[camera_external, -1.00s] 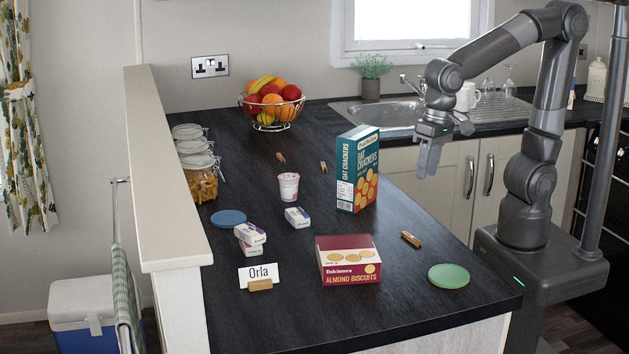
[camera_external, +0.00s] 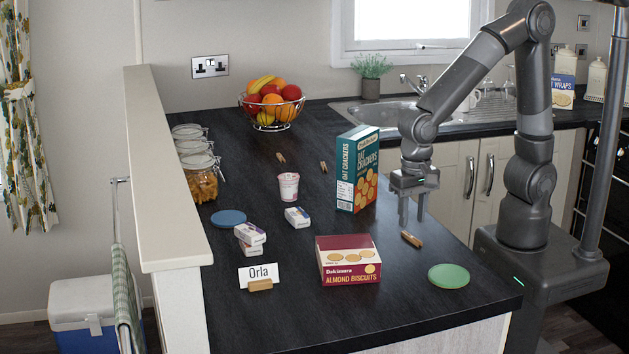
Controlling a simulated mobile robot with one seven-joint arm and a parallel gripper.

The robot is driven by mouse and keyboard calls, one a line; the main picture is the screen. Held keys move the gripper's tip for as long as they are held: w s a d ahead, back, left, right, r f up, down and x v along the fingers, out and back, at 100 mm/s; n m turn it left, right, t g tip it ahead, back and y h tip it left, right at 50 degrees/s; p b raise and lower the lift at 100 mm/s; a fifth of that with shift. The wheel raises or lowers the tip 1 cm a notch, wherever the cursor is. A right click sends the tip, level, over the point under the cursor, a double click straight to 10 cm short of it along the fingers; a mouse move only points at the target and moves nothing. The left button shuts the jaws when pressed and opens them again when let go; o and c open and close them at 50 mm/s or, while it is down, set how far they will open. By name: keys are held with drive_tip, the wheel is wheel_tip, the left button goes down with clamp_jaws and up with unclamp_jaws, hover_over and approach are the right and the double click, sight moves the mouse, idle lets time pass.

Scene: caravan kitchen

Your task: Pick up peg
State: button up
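Several small wooden pegs show in the external view. One peg (camera_external: 411,239) lies on the dark worktop between the biscuit box and the worktop's right edge. Two more lie farther back, one peg (camera_external: 281,157) below the fruit bowl and another peg (camera_external: 323,167) to its right. A wooden clip (camera_external: 260,285) sits at the foot of the "Orla" card. My gripper (camera_external: 411,222) points down just above the nearest peg, with its fingers apart and nothing between them. The exact gap between fingertips and peg is hard to tell.
The tall oat crackers box (camera_external: 358,170) stands close to the left of my gripper. The almond biscuits box (camera_external: 348,262) lies left of the nearest peg, and a green disc (camera_external: 449,276) lies in front of it. The worktop (camera_external: 400,290) around that peg is clear.

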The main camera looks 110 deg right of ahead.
sight(410, 240)
drive_tip(key=shift+w+f, duration=0.1)
drive_tip(key=shift+f, duration=1.8)
drive_tip(key=shift+c, duration=0.6)
clamp_jaws()
